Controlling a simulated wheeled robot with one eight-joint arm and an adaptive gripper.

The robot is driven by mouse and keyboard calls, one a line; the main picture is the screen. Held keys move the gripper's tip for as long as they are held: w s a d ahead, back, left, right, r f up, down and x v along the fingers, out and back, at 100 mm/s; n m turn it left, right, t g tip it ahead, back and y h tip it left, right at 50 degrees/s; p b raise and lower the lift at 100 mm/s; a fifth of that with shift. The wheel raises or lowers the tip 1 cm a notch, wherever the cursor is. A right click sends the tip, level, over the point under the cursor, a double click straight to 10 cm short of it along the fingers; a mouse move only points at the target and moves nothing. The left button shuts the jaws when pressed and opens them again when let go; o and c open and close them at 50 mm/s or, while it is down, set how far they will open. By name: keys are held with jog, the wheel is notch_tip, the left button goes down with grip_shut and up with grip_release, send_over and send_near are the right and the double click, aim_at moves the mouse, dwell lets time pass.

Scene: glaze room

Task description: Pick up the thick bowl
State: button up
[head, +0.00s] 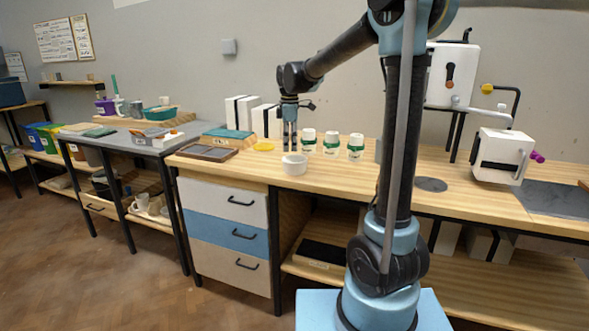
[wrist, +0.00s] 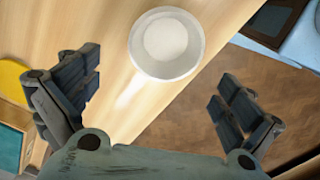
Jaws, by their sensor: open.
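A white, thick-walled bowl (head: 295,164) stands upright on the wooden bench, near its front edge. In the wrist view the bowl (wrist: 166,44) shows from above, ahead of the fingers and roughly between them, with its inside looking empty. My gripper (head: 289,148) points down just behind the bowl in the head view. In the wrist view my gripper (wrist: 160,95) has its two fingers wide apart with nothing between them. The fingers look clear of the bowl, though the exact height gap cannot be told.
A yellow disc (head: 263,146) lies left of the gripper. Several white jars with green labels (head: 331,143) stand behind and right of the bowl. A shallow dark tray (head: 207,152) and a box with a teal top (head: 228,138) lie to the left. Bench space right of the bowl is clear.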

aim_at(292, 159)
jog(key=shift+s+d+f, duration=0.1)
jog(key=shift+d+f, duration=0.1)
jog(key=shift+f, duration=1.3)
jog(key=shift+s+d+f, duration=0.1)
jog(key=shift+d+f, duration=0.1)
jog(key=shift+f, duration=1.3)
jog(key=shift+c, duration=0.2)
jog(key=c, duration=1.3)
